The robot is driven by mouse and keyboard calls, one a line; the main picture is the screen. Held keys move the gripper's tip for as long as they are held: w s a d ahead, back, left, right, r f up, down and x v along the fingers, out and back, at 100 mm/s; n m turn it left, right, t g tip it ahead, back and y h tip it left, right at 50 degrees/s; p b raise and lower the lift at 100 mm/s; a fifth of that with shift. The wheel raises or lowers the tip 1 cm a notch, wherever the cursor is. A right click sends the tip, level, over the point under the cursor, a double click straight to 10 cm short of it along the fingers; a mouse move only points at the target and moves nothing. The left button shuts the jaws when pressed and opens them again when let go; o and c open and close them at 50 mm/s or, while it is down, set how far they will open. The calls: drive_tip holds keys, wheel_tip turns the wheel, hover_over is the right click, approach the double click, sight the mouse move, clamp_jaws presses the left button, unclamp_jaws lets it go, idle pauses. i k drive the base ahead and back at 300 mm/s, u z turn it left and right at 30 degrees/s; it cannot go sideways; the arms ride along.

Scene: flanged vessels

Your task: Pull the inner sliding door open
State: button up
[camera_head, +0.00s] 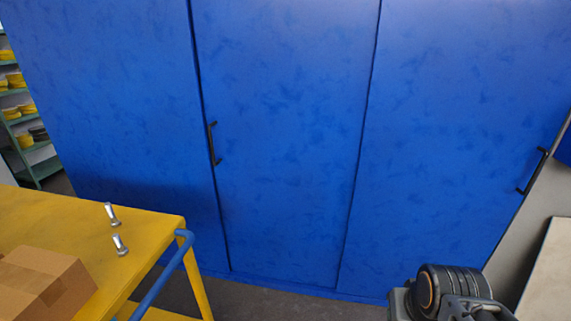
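A wide blue sliding-door front fills the view, split by two near-vertical seams. The middle blue panel (285,110) has a black bar handle (214,143) near its left edge. The right blue panel (450,110) has a black bar handle (533,171) near its right edge. The left blue panel (110,100) shows no handle. I cannot tell for sure which panel is the inner one. No open gap shows at the seams. A dark end part of my arm, perhaps my gripper (478,308), shows at the bottom right, away from both handles; its fingertips are not visible.
A yellow cart (150,222) with a blue push bar (165,278) stands at the front left. It carries a cardboard box (40,280) and two metal bolts (119,245). Green shelving (35,165) stands at the far left. Grey floor (280,302) is clear before the doors.

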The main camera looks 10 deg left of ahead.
sight(286, 84)
drive_tip(key=u, duration=0.25)
drive_tip(key=i, duration=0.35)
drive_tip(key=u, duration=1.3)
drive_tip(key=i, duration=1.3)
drive_tip(key=u, duration=0.5)
